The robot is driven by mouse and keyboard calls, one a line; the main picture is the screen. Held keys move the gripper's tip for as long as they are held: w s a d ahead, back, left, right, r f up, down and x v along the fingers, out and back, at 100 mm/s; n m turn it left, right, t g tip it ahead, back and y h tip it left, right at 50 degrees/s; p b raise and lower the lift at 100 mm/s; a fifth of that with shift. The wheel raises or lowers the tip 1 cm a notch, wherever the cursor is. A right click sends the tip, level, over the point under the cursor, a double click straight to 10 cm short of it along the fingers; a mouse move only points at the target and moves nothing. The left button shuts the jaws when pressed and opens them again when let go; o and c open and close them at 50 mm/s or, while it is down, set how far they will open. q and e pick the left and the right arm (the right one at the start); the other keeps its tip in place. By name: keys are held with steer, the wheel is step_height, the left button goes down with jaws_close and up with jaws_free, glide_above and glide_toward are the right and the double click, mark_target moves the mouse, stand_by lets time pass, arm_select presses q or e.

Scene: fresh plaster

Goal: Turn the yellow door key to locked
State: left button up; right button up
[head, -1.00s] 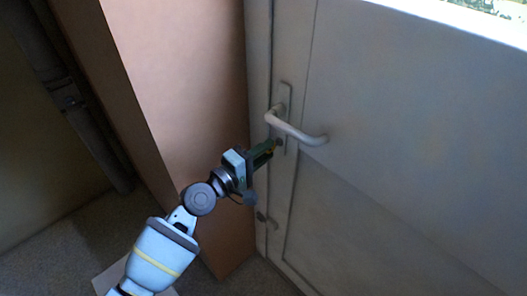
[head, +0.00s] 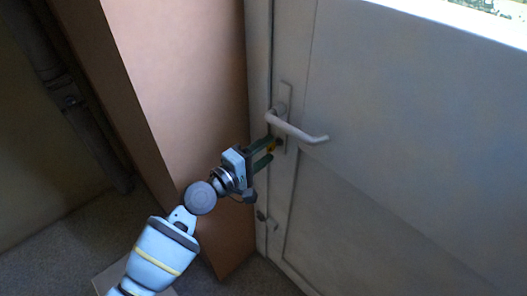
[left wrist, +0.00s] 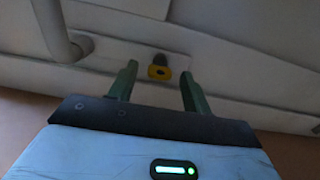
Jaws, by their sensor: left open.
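The yellow door key (left wrist: 160,72) sits in the lock below the door handle, between my open green fingers but beyond their tips in the left wrist view. I cannot tell whether a finger touches the key. My right gripper is in neither view.
The pale door handle (head: 297,128) sticks out just above the key, near my upper finger. The white door (head: 400,150) looks shut. A brown wall face (head: 190,80) stands left of the door. A small latch (head: 262,217) is lower down.

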arm_select(q)
steer(key=v, duration=0.8)
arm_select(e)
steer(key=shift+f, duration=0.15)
arm_select(q)
steer(key=shift+w, duration=0.1)
steer(key=s+a+f+m+g+y+p, duration=0.1)
steer(key=s+a+f+m+y, duration=0.2)
steer(key=s+f, duration=0.4)
steer(key=s+a+f+m+g+y+p, duration=0.1)
steer(key=s+a+f+m+y, duration=0.3)
steer(key=s, duration=1.1)
steer(key=s+a+f+m+g+y+p, duration=0.2)
steer(key=s+a+f, duration=0.4)
steer(key=s+f, duration=0.4)
steer(key=shift+s+a+m+y+p, duration=0.25)
steer(key=shift+s+m+y+p, duration=0.3)
steer(key=shift+s+m+y, duration=0.5)
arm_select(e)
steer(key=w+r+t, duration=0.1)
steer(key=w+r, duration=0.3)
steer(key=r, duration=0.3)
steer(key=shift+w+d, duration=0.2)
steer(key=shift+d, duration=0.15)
arm_select(q)
steer(key=shift+w, duration=0.1)
